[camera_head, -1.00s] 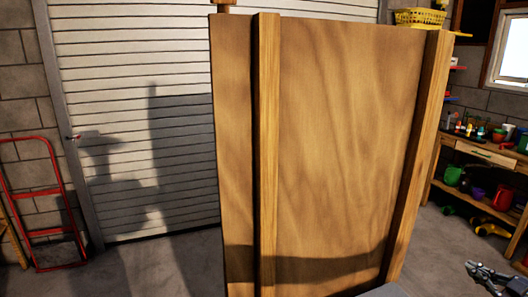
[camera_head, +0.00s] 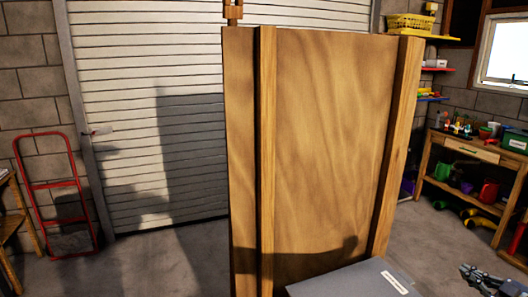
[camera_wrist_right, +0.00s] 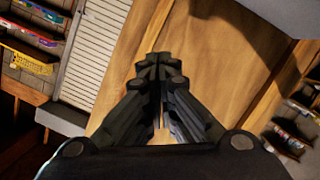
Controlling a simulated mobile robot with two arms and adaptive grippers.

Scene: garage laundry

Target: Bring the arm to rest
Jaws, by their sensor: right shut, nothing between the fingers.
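My right gripper (camera_head: 470,271) shows at the lower right of the head view, at the end of a dark arm from the right edge. It is held in the air, right of the large wooden panel (camera_head: 335,140). In the right wrist view my right gripper (camera_wrist_right: 158,62) has its black fingers together with nothing held, and wood grain lies behind them. My left gripper does not show in the head view.
The wooden panel with upright posts stands close in front. A grey, labelled surface (camera_head: 352,281) is at the bottom. A workbench (camera_head: 472,150) with pots stands at right. A red hand truck (camera_head: 55,190) leans by the white shutter (camera_head: 145,120). Grey floor lies between.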

